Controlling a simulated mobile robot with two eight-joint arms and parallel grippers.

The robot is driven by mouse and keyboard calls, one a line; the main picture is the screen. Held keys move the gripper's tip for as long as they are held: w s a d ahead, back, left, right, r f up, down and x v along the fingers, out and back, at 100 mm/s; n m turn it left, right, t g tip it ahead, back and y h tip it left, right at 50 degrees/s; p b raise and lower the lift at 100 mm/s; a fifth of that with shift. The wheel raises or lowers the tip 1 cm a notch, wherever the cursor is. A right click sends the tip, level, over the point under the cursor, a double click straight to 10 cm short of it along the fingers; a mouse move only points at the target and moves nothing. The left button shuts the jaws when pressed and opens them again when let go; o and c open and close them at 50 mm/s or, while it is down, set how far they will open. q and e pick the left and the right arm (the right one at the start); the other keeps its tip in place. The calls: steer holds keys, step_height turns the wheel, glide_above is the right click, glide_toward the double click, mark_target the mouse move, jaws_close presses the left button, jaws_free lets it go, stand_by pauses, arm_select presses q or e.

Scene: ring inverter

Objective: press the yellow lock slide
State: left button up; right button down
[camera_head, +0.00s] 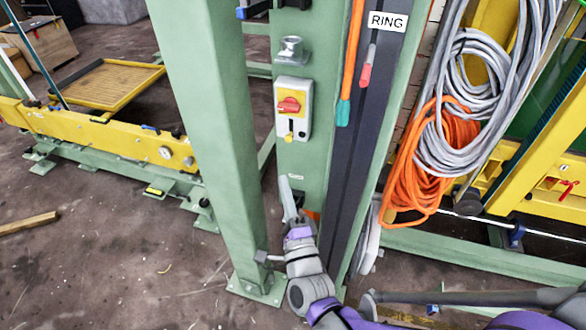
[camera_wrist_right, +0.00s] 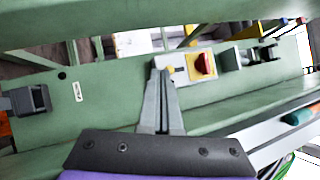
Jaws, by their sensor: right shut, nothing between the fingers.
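The switch box (camera_head: 293,108) is grey with a yellow panel and is fixed to the green post. It carries a red rotary handle (camera_head: 289,105), which also shows in the wrist view (camera_wrist_right: 203,64). The small yellow lock slide (camera_head: 289,137) sits at the box's lower end, under a dark slot. In the wrist view a bit of the slide (camera_wrist_right: 171,69) shows right by my fingertips; I cannot tell whether they touch. My right gripper (camera_head: 284,182) is shut and empty, pointing up below the box in the head view; its fingers fill the wrist view's middle (camera_wrist_right: 161,74). My left gripper is not in view.
A green slanted column (camera_head: 212,130) stands left of the post. A dark rail (camera_head: 357,130) with orange and red-tipped tools runs on the right. Orange and grey cable coils (camera_head: 430,160) hang further right. A metal knob (camera_head: 291,50) is above the box.

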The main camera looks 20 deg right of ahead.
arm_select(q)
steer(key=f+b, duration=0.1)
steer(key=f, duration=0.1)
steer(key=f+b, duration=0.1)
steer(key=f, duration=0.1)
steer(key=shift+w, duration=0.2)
arm_select(e)
steer(key=f+m+h, duration=0.1)
steer(key=m, duration=0.1)
steer(key=s+d+m+t+h, duration=0.1)
steer(key=m+h, duration=0.1)
steer(key=m, duration=0.1)
steer(key=d+f+m+h, duration=0.1)
steer(key=m+h, duration=0.1)
steer(key=shift+s+d+f+t, duration=0.1)
steer(key=shift+s+f+t, duration=0.05)
steer(key=shift+f+t, duration=0.15)
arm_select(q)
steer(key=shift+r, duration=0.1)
arm_select(e)
glide_toward(293, 133)
steer(key=x, duration=0.4)
steer(key=shift+w+d+p, duration=0.1)
steer(key=shift+w+p, duration=0.1)
steer(key=shift+p, duration=0.1)
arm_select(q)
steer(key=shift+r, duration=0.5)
